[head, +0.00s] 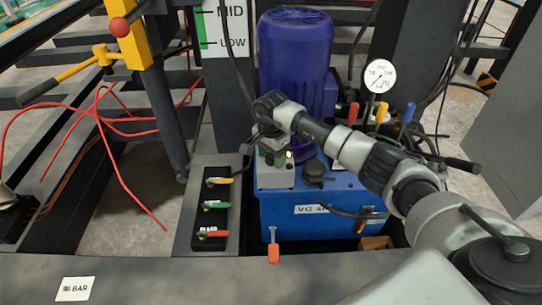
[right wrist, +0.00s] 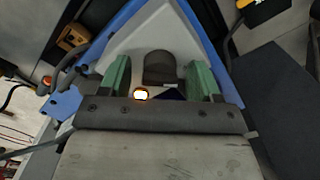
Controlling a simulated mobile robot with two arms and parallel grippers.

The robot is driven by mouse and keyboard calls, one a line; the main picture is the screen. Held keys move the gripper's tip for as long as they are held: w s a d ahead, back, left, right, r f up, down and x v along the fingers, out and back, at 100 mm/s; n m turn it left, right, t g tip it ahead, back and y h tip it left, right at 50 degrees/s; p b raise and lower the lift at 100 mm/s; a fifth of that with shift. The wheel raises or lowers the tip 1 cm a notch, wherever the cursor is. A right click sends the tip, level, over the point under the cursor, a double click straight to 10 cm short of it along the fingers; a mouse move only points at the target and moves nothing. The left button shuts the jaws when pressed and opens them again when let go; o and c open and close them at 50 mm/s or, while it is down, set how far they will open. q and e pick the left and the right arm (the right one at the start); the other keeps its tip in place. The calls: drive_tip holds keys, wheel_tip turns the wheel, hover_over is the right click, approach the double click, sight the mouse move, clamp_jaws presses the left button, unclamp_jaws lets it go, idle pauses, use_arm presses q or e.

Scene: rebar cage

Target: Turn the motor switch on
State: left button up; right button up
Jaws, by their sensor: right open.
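The motor switch appears to be the dark knob (right wrist: 160,68) on a pale grey control box, seen in the right wrist view. The box (head: 275,179) sits on the blue power unit below the blue motor in the head view. My right gripper (head: 272,157) is over this box, pointing down. Its two green fingers are open, one on each side of the knob, with gaps visible. In the head view my gripper hides the knob. My left gripper is not in view.
The blue motor (head: 295,60) stands close behind my right gripper. A pressure gauge (head: 379,76) and coloured levers are to the right. A dark beam (head: 180,280) crosses the front.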

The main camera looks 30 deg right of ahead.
drive_tip(key=c, duration=0.9)
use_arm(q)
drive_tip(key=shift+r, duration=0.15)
use_arm(e)
drive_tip(key=shift+m, duration=0.3)
drive_tip(key=m+p, duration=0.1)
drive_tip(key=m, duration=0.3)
drive_tip(key=shift+m+p, duration=0.3)
drive_tip(key=shift+p, duration=0.1)
drive_tip(key=m+p, duration=0.2)
drive_tip(key=m, duration=0.4)
drive_tip(key=shift+r, duration=0.1)
drive_tip(key=m+p, duration=0.2)
drive_tip(key=m, duration=0.3)
use_arm(q)
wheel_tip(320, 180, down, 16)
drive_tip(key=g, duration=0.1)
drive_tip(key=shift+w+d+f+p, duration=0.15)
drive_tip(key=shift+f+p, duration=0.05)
drive_tip(key=shift+p, duration=0.25)
use_arm(e)
drive_tip(key=shift+m, duration=1)
